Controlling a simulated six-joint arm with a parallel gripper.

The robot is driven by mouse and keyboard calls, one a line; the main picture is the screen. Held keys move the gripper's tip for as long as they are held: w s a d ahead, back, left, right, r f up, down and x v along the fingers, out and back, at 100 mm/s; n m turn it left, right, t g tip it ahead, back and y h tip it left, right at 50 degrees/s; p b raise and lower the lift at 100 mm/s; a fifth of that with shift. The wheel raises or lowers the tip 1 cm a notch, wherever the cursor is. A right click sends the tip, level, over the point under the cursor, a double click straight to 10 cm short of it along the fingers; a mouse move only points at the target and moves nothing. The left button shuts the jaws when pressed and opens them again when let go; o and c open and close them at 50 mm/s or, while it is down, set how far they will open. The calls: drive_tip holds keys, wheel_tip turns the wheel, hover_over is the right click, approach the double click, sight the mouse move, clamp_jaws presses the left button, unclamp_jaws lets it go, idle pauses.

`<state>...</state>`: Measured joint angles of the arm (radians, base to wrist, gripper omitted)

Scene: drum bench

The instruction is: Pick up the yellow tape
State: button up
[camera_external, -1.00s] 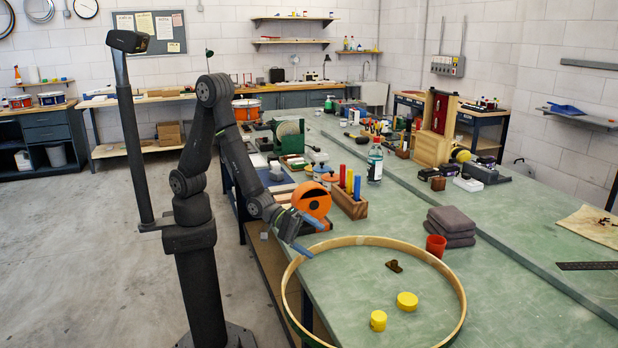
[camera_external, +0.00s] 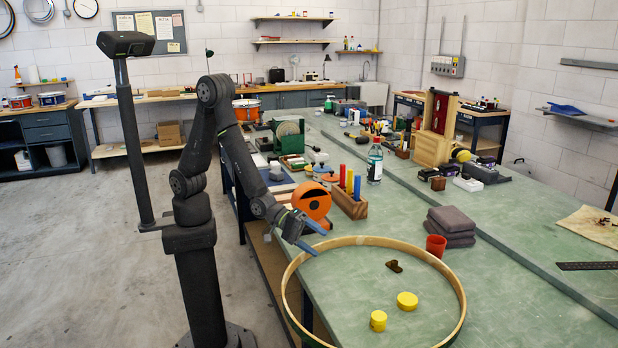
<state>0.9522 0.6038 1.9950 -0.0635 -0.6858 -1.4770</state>
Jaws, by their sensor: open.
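Two yellow round things lie inside a large wooden hoop (camera_external: 449,271) on the green bench. One is a wider, flat yellow disc (camera_external: 407,301), which may be the yellow tape. The other is a smaller yellow cylinder (camera_external: 378,320) to its left and nearer the camera. I cannot tell for sure which is the tape. My gripper (camera_external: 322,242) has blue fingers, is open and empty, and hangs above the hoop's far left rim, up and left of both yellow things.
A small dark brown piece (camera_external: 394,266) also lies inside the hoop. A red cup (camera_external: 436,245) and folded grey cloths (camera_external: 452,225) stand just beyond it. A wooden block with coloured sticks (camera_external: 349,204) and an orange tape dispenser (camera_external: 311,201) are close behind my gripper.

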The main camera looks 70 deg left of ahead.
drive_tip(key=w+d+m+g+y, duration=0.2)
drive_tip(key=w+d+m+y, duration=0.1)
drive_tip(key=w+d+m, duration=0.6)
drive_tip(key=m+g+y, duration=0.2)
drive_tip(key=m+g, duration=0.2)
drive_tip(key=m, duration=0.7)
approach(408, 298)
drive_tip(key=f, duration=0.3)
drive_tip(key=shift+w+d+f+m, duration=0.1)
drive_tip(key=shift+w+d+m, duration=0.05)
drive_tip(key=shift+d+m, duration=0.2)
drive_tip(key=shift+w+d+f, duration=0.3)
drive_tip(key=shift+d+f, duration=0.45)
drive_tip(key=shift+w+d+f, duration=0.25)
drive_tip(key=shift+d+f, duration=0.45)
drive_tip(key=shift+d, duration=0.1)
drive_tip(key=shift+w+d+f, duration=0.15)
drive_tip(key=shift+d+f, duration=0.15)
drive_tip(key=shift+f, duration=0.2)
drive_tip(key=c, duration=1.1)
drive_tip(key=shift+o, duration=0.2)
